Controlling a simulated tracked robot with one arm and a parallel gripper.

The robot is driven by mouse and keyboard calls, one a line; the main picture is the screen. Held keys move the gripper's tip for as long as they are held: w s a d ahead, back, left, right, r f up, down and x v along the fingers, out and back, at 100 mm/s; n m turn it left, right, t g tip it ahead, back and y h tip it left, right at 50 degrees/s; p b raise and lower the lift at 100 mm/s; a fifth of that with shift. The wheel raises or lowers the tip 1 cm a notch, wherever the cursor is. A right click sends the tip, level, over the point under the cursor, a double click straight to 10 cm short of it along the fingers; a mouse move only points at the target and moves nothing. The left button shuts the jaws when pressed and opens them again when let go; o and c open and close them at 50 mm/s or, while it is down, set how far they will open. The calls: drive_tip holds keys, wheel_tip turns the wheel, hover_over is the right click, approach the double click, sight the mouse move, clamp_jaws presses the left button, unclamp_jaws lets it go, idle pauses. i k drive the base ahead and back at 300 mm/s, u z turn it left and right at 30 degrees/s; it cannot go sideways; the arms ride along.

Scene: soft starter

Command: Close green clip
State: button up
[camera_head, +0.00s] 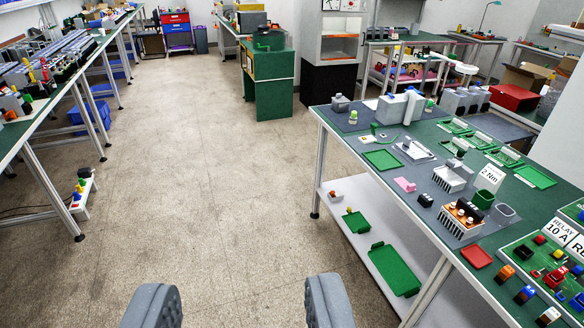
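My gripper (241,300) shows as two grey ribbed fingers at the bottom edge. They are wide apart with only bare floor between them, so it is open and empty. It is left of the green-topped workbench (408,197) and apart from it. Small green parts lie at that bench's far left, including a thin green piece (366,139). Several green holders (455,126) stand in a row farther right. I cannot tell which green part is the clip, or whether it is open or closed.
The bench also carries a finned module (460,218), a green tray (381,159), a red tray (476,257) and a pink block (404,184). Its lower shelf holds a green tray (395,270). Another loaded bench (60,80) lines the left. The floor (210,150) between is clear.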

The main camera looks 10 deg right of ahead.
sight(374, 125)
drive_tip(key=u, duration=0.05)
drive_tip(key=i, duration=8.35)
drive_tip(key=z, duration=1.85)
